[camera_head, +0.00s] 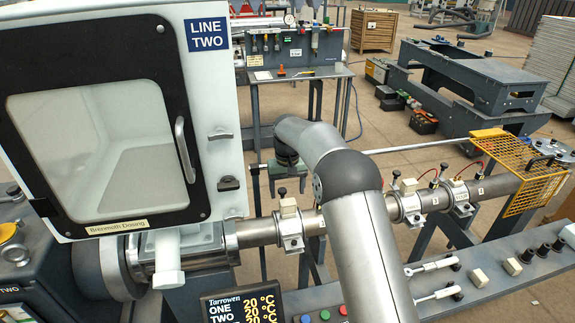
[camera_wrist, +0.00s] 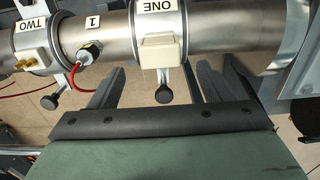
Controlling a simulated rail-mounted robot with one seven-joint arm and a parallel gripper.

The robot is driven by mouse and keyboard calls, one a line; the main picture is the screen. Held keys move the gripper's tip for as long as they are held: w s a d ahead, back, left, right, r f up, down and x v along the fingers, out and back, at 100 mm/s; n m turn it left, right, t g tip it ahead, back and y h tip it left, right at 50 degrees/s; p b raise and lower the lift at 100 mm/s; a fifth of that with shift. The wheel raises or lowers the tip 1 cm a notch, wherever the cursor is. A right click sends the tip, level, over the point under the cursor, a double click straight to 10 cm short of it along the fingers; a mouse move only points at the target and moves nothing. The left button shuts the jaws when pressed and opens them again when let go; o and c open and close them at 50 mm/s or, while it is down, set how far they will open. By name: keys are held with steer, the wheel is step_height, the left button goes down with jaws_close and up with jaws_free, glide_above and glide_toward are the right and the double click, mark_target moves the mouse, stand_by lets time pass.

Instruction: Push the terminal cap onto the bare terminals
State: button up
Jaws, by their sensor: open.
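The metal barrel (camera_head: 255,232) runs from the hopper housing to the right, with clamped bands along it. Band ONE, left of my arm, carries a cream block (camera_head: 288,208); the block also shows under the ONE label in the wrist view (camera_wrist: 160,52). Band TWO (camera_wrist: 30,42) has a small brass-coloured part (camera_wrist: 22,65) at its edge; I cannot tell whether this is a bare terminal. My gripper (camera_head: 287,188) is open and empty, behind and above the barrel near band ONE, fingers pointing down.
The large hopper housing (camera_head: 215,110) stands at left. A yellow mesh guard (camera_head: 528,165) covers the barrel's right end. Black clamp knobs (camera_wrist: 163,94) and a red cable (camera_wrist: 85,82) stick out near the bands. The front rail carries levers (camera_head: 437,294) and a display (camera_head: 243,307).

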step_height(320, 180, up, 12)
stand_by(0.3)
